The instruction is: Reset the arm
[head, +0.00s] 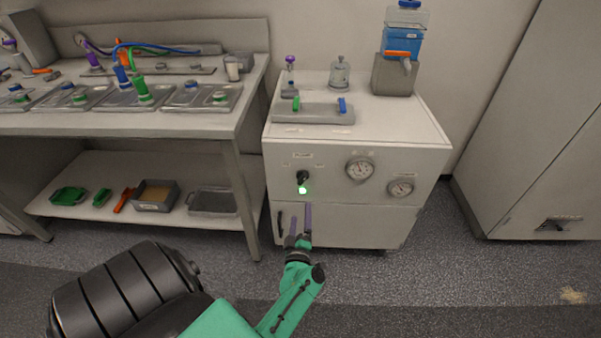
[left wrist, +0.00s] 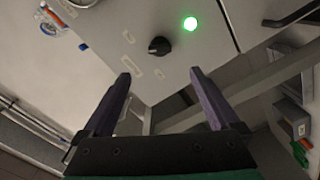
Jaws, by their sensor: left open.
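My left gripper (head: 301,222) is in front of the lower part of the white cabinet (head: 340,225). Its two purple-grey fingers are apart with nothing between them, as the left wrist view (left wrist: 165,90) also shows. Just above the gripper on the cabinet front is a black knob (head: 302,176) with a lit green lamp (head: 302,190) below it. The knob (left wrist: 159,46) and the lamp (left wrist: 190,23) also show in the left wrist view, beyond the fingertips. My right gripper is in neither view.
Two round gauges (head: 360,168) are right of the knob. A workbench (head: 170,122) with trays stands at left.

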